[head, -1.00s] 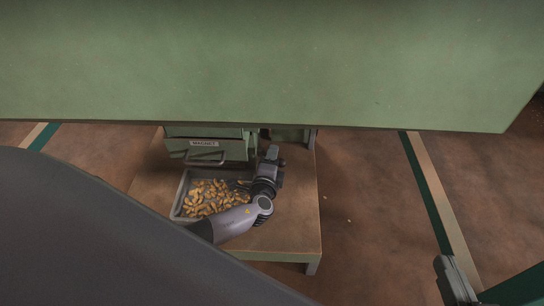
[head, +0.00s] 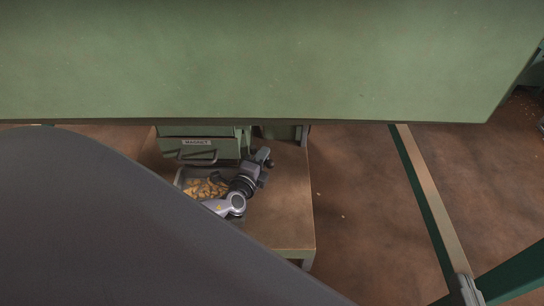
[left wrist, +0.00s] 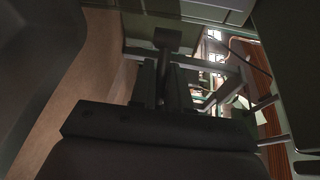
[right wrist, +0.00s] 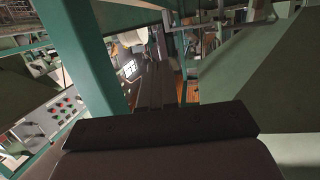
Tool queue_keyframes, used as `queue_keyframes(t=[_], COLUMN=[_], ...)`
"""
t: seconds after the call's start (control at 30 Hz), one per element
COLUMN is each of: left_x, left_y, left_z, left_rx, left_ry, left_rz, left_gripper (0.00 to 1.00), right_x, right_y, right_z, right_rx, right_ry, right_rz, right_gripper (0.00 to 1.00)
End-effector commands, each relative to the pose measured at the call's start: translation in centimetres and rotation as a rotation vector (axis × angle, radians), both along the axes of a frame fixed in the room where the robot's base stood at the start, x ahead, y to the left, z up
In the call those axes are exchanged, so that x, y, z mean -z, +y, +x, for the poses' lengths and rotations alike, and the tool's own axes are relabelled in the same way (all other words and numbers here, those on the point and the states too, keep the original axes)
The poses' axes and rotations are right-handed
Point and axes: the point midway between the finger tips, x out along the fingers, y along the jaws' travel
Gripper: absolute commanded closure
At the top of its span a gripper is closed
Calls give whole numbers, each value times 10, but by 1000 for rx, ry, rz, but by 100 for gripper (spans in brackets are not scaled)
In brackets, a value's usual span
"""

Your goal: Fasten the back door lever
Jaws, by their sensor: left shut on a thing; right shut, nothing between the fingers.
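My left gripper (head: 262,164) is beside the right side of the green hopper unit, over the low table. In the left wrist view its fingers (left wrist: 164,82) are shut on a dark T-shaped lever (left wrist: 168,38), whose crossbar stands out beyond the fingertips. I take this as the back door lever; its pivot and the door behind it are hidden. My right gripper shows in the right wrist view with its fingers (right wrist: 158,88) shut and empty, near a green post.
A drawer labelled MAGNET (head: 197,142) sits above a tray of nuts (head: 178,178) on the low table (head: 285,225). A large green panel (head: 250,60) fills the top of the head view. A green post (right wrist: 90,55) stands close to my right gripper.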

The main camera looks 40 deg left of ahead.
Motion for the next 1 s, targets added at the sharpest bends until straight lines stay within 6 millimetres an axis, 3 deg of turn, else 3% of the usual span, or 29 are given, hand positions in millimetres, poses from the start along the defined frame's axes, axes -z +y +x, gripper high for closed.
queue_keyframes(t=[0.4,0.43,0.47,0.5,1.0], left_x=[0,0,0,0,-1], left_y=[0,0,0,0,-2], left_z=[-1,-1,-1,-1,0], left_rx=[27,27,27,27,28], left_ry=[2,2,2,2,0], left_rz=[-1,-1,-1,-1,-2], left_gripper=[100,74,64,62,62], right_x=[-11,-11,-11,-11,-7], right_y=[-1,-1,-1,-1,-1], right_z=[0,0,0,0,0], right_rx=[2,2,2,2,0], right_ry=[-29,-29,-29,-28,-21], right_rz=[7,7,7,6,2], right_gripper=[100,100,100,100,100])
